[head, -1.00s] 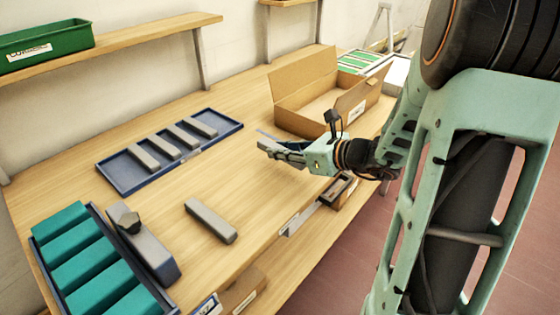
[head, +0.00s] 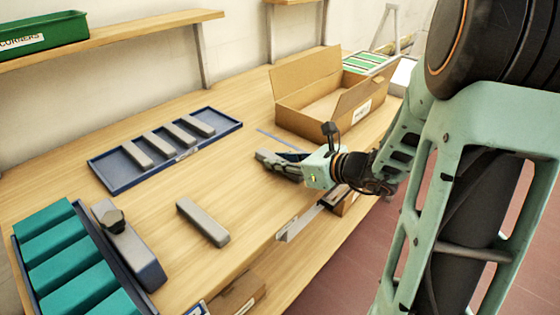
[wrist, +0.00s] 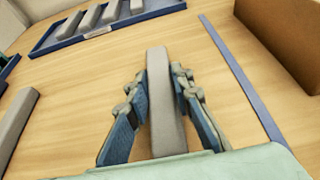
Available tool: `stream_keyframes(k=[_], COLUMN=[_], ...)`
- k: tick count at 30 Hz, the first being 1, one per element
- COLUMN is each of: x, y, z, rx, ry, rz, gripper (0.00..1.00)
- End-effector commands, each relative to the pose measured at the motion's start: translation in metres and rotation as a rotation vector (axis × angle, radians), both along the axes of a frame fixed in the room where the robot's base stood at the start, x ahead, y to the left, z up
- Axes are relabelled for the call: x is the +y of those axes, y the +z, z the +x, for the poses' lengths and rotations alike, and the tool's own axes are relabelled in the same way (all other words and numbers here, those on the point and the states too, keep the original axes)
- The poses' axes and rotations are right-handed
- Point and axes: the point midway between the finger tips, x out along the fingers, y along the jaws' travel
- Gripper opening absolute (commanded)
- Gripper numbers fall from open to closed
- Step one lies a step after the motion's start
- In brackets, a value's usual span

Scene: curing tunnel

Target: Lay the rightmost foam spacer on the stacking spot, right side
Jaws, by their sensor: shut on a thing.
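My gripper (head: 276,164) is shut on a grey foam spacer (wrist: 160,85); in the wrist view the spacer lies lengthwise between the two blue-padded fingers (wrist: 155,112), its far end sticking out beyond them. It is low over the bench, right of the blue tray; I cannot tell whether the spacer touches the wood. Several similar grey spacers (head: 181,134) lie side by side in the dark blue tray (head: 120,187). Another grey bar (head: 203,222) lies alone on the bench, left of my gripper. No marking is clearly identifiable as the stacking spot.
A thin blue strip (wrist: 240,75) lies on the bench just right of the held spacer. An open cardboard box (head: 300,100) stands behind my gripper. At the left are a tray of teal blocks (head: 58,247) and a grey-blue block with a dark knob (head: 135,250). Bare wood surrounds the gripper.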

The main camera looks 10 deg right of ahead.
Motion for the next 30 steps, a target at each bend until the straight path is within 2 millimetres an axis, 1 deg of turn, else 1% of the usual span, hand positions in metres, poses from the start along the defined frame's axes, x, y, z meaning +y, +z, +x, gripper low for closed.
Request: stream_keyframes(k=[1,2,3,6,7,14,19,23,30], x=[0.0,0.0,0.0,0.0,0.0,0.0,-0.002,-0.016,-0.045], y=[-0.004,-0.003,-0.002,-0.002,-0.002,-0.002,0.005,0.015,0.035], z=[0.0,0.0,0.0,0.0,0.0,0.0,-0.002,-0.02,-0.06], rx=[0.0,0.0,0.0,0.0,0.0,0.0,0.0,0.0,-0.001], ry=[0.0,0.0,0.0,0.0,0.0,0.0,-0.001,-0.004,-0.005], rz=[0.0,0.0,0.0,0.0,0.0,0.0,0.0,-0.002,-0.002], gripper=[0.09,0.22,0.26,0.37,0.38,0.38,0.38,0.38,0.38])
